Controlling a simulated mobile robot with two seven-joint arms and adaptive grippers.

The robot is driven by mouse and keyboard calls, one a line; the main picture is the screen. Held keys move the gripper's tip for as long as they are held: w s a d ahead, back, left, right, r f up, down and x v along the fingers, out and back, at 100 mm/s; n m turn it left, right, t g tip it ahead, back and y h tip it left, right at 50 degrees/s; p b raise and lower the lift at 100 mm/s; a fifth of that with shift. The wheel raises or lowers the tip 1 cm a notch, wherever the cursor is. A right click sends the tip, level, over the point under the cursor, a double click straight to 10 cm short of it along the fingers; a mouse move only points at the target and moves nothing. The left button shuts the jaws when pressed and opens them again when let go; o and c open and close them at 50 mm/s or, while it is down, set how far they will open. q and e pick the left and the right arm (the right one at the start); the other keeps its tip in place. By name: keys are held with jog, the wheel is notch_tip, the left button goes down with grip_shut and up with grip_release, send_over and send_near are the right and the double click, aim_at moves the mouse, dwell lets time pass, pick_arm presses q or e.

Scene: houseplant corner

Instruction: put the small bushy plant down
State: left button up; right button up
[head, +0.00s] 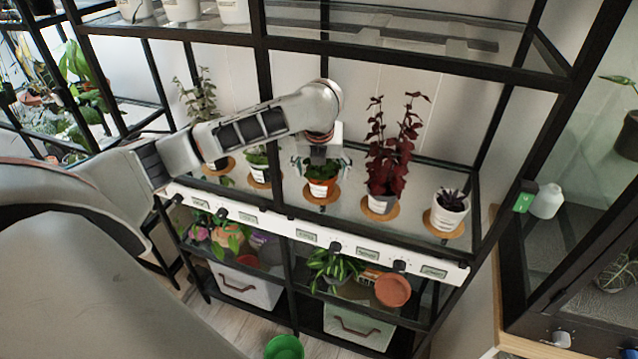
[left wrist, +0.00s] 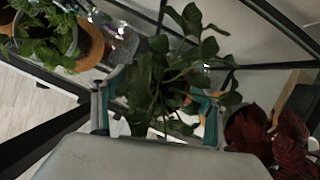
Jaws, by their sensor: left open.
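In the left wrist view the plant's foliage (left wrist: 165,85) fills the space between the two teal-padded fingers of my left gripper (left wrist: 156,112). The fingers are apart, one on each side of the plant. The pot is mostly hidden by leaves there. My right gripper is in neither view.
The dark red plant (head: 388,155) stands close on the right, and it shows in the left wrist view (left wrist: 280,138). Another potted plant (head: 257,158) stands on the left. A white pot (head: 449,212) is farther right. Black shelf posts and the upper shelf (head: 400,58) hem in the arm.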

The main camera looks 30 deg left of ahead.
pick_arm(q)
jog(key=v, duration=0.4)
jog(key=shift+s+d+r, duration=0.25)
jog(key=shift+s+d, duration=0.05)
jog(key=shift+s, duration=0.15)
jog(key=s+d, duration=0.5)
jog(key=s, duration=0.4)
jog(key=shift+s, duration=0.4)
jog(key=shift+d+f, duration=0.1)
jog(key=shift+d, duration=0.05)
jog(key=s+d+f+n+t+h, duration=0.1)
jog(key=d+f+n+t+h, duration=0.1)
jog(key=d+f+n, duration=0.4)
jog(key=s+d+f+n+t+h, duration=0.15)
jog(key=d+n, duration=0.25)
jog(key=d, duration=0.4)
jog(key=s+a+f+n+y, duration=0.35)
jog(key=s+a+n, duration=0.3)
jog(key=a, duration=0.35)
jog(key=s+a+f+n+y, duration=0.2)
jog(key=s+a+f+n, duration=0.3)
jog(key=a+n, duration=0.3)
jog(key=d+f+n+t+h, duration=0.2)
jog(key=d+f+h, duration=0.4)
jog(key=d+f, duration=0.6)
notch_tip(320, 180, down, 5)
jog(key=shift+d+r+t, duration=0.2)
jog(key=shift+r+t, duration=0.05)
jog(key=shift+t, duration=0.3)
